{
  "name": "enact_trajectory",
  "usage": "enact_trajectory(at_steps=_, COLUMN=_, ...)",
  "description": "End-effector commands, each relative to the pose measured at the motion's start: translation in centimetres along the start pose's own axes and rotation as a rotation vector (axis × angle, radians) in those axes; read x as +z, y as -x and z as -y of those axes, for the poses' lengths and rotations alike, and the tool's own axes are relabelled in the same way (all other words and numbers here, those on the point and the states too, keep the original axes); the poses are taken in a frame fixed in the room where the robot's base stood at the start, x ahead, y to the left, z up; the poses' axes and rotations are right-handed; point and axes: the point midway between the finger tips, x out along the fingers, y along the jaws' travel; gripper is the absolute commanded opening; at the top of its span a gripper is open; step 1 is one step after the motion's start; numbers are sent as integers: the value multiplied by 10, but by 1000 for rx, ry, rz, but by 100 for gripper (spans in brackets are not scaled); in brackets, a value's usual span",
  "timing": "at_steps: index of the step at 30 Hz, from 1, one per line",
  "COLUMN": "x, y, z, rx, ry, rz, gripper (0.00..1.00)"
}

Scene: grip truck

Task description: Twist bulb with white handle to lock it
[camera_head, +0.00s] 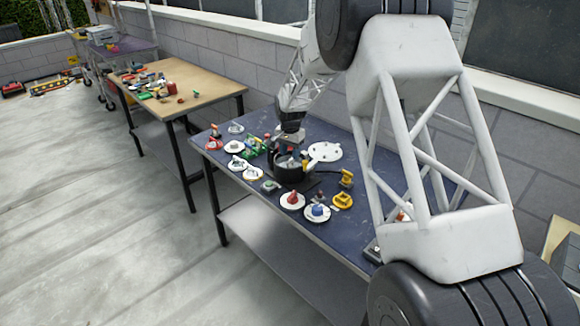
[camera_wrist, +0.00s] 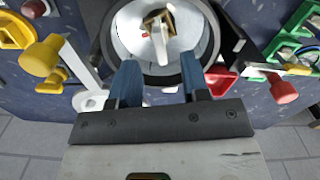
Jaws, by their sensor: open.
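A black round housing (camera_head: 290,173) with a shiny silver bowl inside stands on the dark blue table. In the wrist view the silver bowl (camera_wrist: 128,35) fills the top middle. A slim white handle (camera_wrist: 158,42) stands in the bowl, with a brass-coloured square piece (camera_wrist: 152,20) beside its far end. I cannot make out the bulb's glass. My gripper (camera_head: 291,150) is above the housing, pointing down. In the wrist view its two blue fingers (camera_wrist: 160,78) are apart and empty, over the bowl's near rim. The white handle lies just beyond the fingertips, roughly in line with the gap.
Yellow knobbed parts (camera_wrist: 41,56) lie left of the housing in the wrist view. Red-knobbed parts (camera_wrist: 283,89) and green boards lie right. In the head view, white discs (camera_head: 318,213) crowd the table around the housing. A wooden table (camera_head: 215,82) stands further back.

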Motion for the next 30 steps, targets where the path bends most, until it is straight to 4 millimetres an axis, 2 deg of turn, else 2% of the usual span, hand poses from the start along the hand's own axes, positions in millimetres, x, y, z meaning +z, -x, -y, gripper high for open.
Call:
enact_trajectory(at_steps=12, x=0, y=22, z=0, rx=0, ry=0, rz=0, gripper=43)
enact_trajectory(at_steps=26, x=0, y=26, z=0, rx=0, ry=0, rz=0, gripper=43)
enact_trajectory(at_steps=30, x=2, y=32, z=-4, rx=-2, ry=5, rz=-3, gripper=43)
